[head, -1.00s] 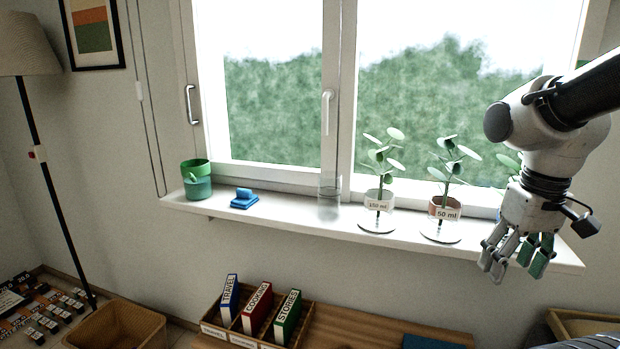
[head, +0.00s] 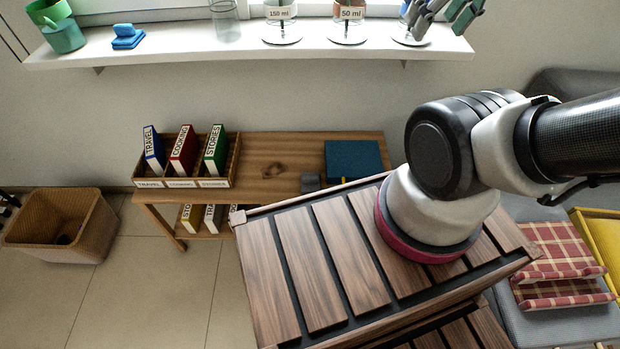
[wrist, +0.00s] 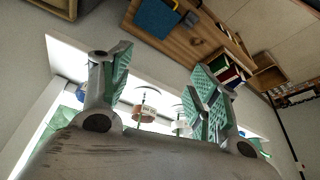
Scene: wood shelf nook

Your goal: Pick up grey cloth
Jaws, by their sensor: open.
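My gripper (head: 440,18) is at the top right of the head view, in front of the right end of the windowsill and partly cut off. In the wrist view my gripper (wrist: 160,85) has its two green-padded fingers spread wide, with nothing between them. A small grey item (head: 310,182) lies on the wooden bench beside a dark blue book, well below my gripper. It also shows in the wrist view (wrist: 190,18). It is too small to tell whether it is cloth. No other grey cloth is clearly visible.
Below stand the bench (head: 270,160) with a book box (head: 230,172), a wicker basket (head: 65,225) and a slatted wooden top (head: 300,270). Red checked cloth (head: 565,255) lies at right.

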